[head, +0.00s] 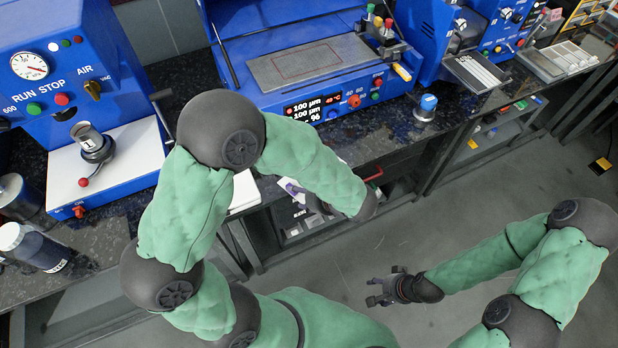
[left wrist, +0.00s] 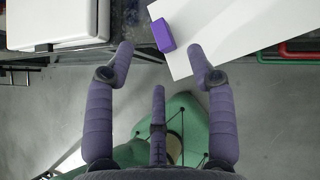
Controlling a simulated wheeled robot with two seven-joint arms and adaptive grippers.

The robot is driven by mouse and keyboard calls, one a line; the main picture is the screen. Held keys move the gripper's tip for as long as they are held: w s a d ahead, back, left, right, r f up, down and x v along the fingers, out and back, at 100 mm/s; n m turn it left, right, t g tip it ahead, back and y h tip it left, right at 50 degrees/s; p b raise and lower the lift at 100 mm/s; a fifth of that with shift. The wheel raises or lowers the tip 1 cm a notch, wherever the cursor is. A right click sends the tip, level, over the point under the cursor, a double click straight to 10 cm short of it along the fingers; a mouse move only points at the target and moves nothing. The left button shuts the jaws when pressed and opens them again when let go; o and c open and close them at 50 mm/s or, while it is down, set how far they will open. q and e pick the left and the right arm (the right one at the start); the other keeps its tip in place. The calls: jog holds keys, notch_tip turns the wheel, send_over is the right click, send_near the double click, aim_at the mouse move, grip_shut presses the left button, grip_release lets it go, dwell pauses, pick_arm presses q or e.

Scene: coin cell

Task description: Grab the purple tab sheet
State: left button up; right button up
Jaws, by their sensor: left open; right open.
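The white sheet (left wrist: 230,25) with a purple tab (left wrist: 163,36) at its corner lies ahead of my left gripper (left wrist: 162,62) in the left wrist view. The gripper's fingers are open. The tab appears between the two outer fingertips, slightly beyond them, and I see no contact. In the head view the purple tab (head: 292,188) shows beneath my left forearm, which hides most of the sheet. Part of my left gripper (head: 317,204) shows dark beside it. My right gripper (head: 388,290) is open and empty over the floor, far from the sheet.
A white flat box (left wrist: 55,22) sits left of the tab, near the bench edge. A red bar (left wrist: 300,52) runs at the right. Blue machines (head: 300,60) line the dark bench (head: 400,125). The grey floor (head: 430,230) in front is open.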

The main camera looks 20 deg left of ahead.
pick_arm(q)
jog(key=shift+b+x, duration=1.4)
jog(key=shift+x, duration=1.35)
jog(key=shift+w+a+r, duration=0.1)
jog(key=shift+w+r, duration=0.05)
grip_shut()
